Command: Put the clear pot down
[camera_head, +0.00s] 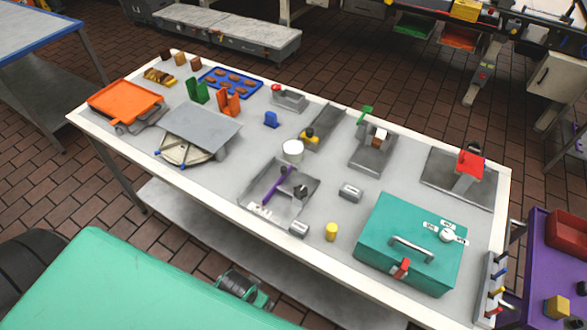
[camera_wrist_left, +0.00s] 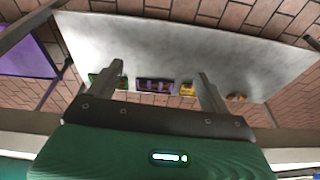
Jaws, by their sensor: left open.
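A small whitish pot (camera_head: 292,150) stands upright near the middle of the long table in the head view; it may be the clear pot, but I cannot tell whether it is see-through. It stands just behind a grey tray (camera_head: 252,193) that holds a purple-handled tool. My left gripper (camera_wrist_left: 160,78) shows in the left wrist view with its two fingers wide apart and nothing between them. No pot shows in that view. Neither gripper shows in the head view, so its distance from the pot cannot be told.
A teal box (camera_head: 385,222) with a handle fills the table's right front. A yellow cylinder (camera_head: 331,231) and a small grey block (camera_head: 350,192) stand near it. An orange tray (camera_head: 125,100) and a grey plate (camera_head: 200,128) lie at the left. Small bare patches separate them.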

